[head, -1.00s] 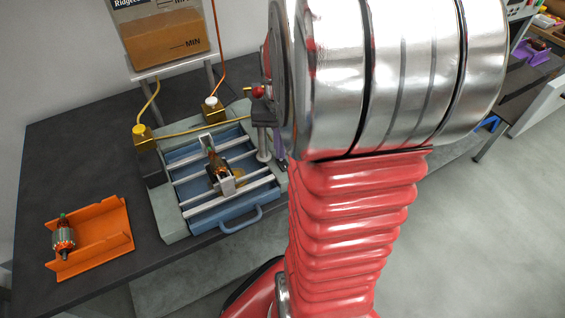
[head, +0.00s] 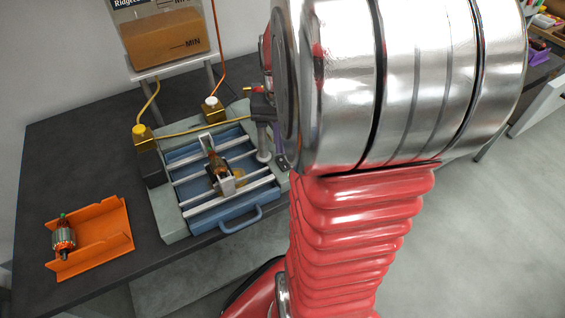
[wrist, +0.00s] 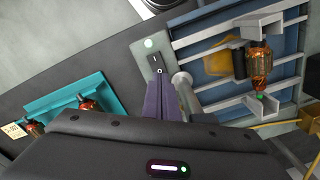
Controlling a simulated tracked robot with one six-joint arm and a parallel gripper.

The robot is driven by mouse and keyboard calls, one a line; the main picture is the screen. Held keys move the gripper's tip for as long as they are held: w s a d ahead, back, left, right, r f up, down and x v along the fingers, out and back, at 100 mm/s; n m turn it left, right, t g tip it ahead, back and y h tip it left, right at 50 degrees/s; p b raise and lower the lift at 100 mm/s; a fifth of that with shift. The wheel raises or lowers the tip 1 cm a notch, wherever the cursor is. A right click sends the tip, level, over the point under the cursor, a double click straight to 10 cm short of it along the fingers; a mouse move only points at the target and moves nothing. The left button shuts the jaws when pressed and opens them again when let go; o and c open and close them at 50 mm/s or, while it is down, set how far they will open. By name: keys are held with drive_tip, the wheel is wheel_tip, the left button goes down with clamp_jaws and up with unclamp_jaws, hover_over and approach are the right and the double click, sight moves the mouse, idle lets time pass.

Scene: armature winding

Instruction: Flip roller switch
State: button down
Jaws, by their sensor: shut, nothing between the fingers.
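The switch (wrist: 157,61) is a small black rocker on the grey plate at the edge of the winding machine, in the wrist view. A pale green round light (wrist: 149,43) sits just beyond it. My gripper (wrist: 159,73) has purple fingers, shut and empty, with the tips at the near end of the switch. I cannot tell whether they touch it.
A metal post (wrist: 183,84) stands close right of my fingers. A teal tray (wrist: 68,99) with reddish armatures lies to the left in the wrist view. In the head view an orange tray (head: 104,228) with an armature (head: 63,235) lies at left on the dark bench.

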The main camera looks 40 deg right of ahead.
sight(281, 162)
drive_tip(key=shift+r, duration=2.3)
drive_tip(key=shift+w, duration=0.1)
drive_tip(key=shift+s+a+f+n, duration=0.3)
drive_tip(key=shift+s+f, duration=0.1)
drive_tip(key=shift+f, duration=0.15)
drive_tip(key=s+a+r+n+t, duration=0.1)
drive_tip(key=a+r+n+t, duration=0.1)
drive_tip(key=a, duration=0.9)
drive_tip(key=s+a+r+n+t, duration=0.2)
drive_tip(key=a+r+n, duration=0.3)
drive_tip(key=a, duration=0.7)
drive_tip(key=shift+s+r+n+t, duration=0.2)
drive_tip(key=shift+n+t, duration=0.6)
drive_tip(key=shift+d, duration=0.2)
